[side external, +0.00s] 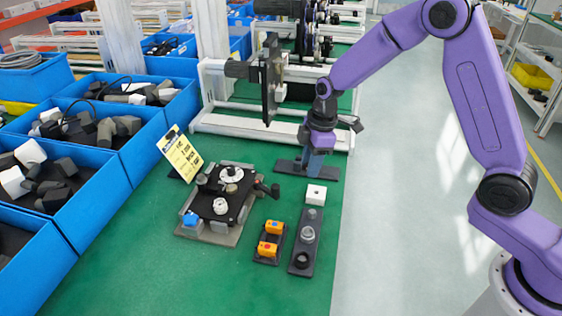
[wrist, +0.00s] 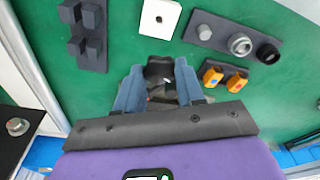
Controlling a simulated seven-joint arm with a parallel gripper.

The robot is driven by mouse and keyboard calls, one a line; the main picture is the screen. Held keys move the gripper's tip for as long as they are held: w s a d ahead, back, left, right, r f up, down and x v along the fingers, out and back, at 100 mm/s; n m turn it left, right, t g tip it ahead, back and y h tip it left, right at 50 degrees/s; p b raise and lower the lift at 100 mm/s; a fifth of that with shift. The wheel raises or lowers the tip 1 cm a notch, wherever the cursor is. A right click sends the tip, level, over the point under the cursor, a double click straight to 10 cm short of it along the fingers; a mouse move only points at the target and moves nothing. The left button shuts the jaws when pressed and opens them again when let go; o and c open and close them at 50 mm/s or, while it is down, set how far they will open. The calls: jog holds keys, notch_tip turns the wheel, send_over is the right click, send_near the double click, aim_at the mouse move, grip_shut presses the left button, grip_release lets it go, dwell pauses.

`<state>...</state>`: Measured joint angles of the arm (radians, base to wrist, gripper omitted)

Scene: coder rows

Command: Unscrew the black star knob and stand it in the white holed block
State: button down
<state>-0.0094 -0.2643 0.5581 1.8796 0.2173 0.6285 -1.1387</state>
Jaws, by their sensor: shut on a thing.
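My gripper (wrist: 161,65) is shut on a dark piece (wrist: 160,72) between its blue-grey fingers in the wrist view; it looks like the black star knob, though its shape is partly hidden by the fingers. The side view shows my gripper (side external: 314,165) pointing down over the green bench, behind the white holed block; the held piece cannot be made out there. The white holed block (side external: 316,195) stands on the bench. In the wrist view the block (wrist: 160,18) lies just beyond the fingertips, its dark hole facing up, apparently empty.
A dark rack (wrist: 90,50) with upright forks stands beside my gripper. A dark strip (side external: 301,262) with round parts and a holder with orange pieces (side external: 268,248) lie nearer. A fixture (side external: 228,212) with a yellow card (side external: 181,152) sits left. Blue bins (side external: 115,180) line the far left.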

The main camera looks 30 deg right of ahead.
aim_at(314, 195)
jog(key=shift+s+d+f, duration=0.2)
jog(key=shift+d+f, duration=0.1)
jog(key=shift+f, duration=0.4)
jog(key=shift+s+d+f, duration=0.25)
jog(key=shift+d+f, duration=0.05)
jog(key=shift+f, duration=0.35)
jog(key=shift+s+d+f, duration=0.2)
jog(key=shift+d+f, duration=0.1)
jog(key=shift+f, duration=0.4)
jog(key=shift+f, duration=0.25)
jog(key=shift+f, duration=0.5)
jog(key=shift+f, duration=0.75)
dwell(0.5)
jog(key=c, duration=0.6)
grip_release()
